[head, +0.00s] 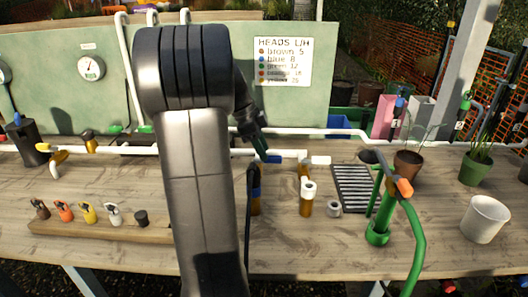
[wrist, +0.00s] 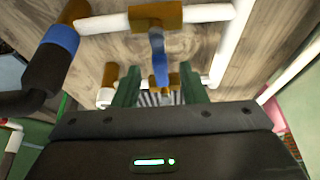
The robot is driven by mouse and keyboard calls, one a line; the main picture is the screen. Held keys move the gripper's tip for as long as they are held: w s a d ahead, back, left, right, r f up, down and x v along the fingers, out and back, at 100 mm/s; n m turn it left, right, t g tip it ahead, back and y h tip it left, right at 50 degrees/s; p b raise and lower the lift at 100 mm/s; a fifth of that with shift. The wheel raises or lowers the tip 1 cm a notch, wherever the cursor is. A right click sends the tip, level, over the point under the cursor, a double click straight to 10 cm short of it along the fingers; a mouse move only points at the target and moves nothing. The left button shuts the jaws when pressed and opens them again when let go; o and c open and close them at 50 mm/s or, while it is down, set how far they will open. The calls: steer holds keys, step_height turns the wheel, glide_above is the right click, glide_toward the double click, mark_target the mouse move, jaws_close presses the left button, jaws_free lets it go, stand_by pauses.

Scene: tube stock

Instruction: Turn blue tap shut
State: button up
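The blue tap lever (wrist: 158,55) hangs from a brown valve body (wrist: 155,17) on a white pipe (wrist: 205,13) in the wrist view. It points across the pipe, toward my gripper. My gripper (wrist: 159,72) is open, its two green fingers on either side of the lever's lower end, with visible gaps. I cannot tell the depth between them. In the head view my gripper (head: 261,148) is just above the blue tap (head: 270,159) on the white pipe over the bench. My arm hides part of the pipe there.
A brown piece with a blue band (wrist: 53,50) stands close left in the wrist view. A brown and white fitting (head: 307,197), dark grate (head: 353,188) and green stand (head: 378,232) are to the right.

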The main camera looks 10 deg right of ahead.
steer(key=p+v, duration=0.1)
steer(key=v, duration=1.1)
steer(key=b+x, duration=0.1)
steer(key=x, duration=1.3)
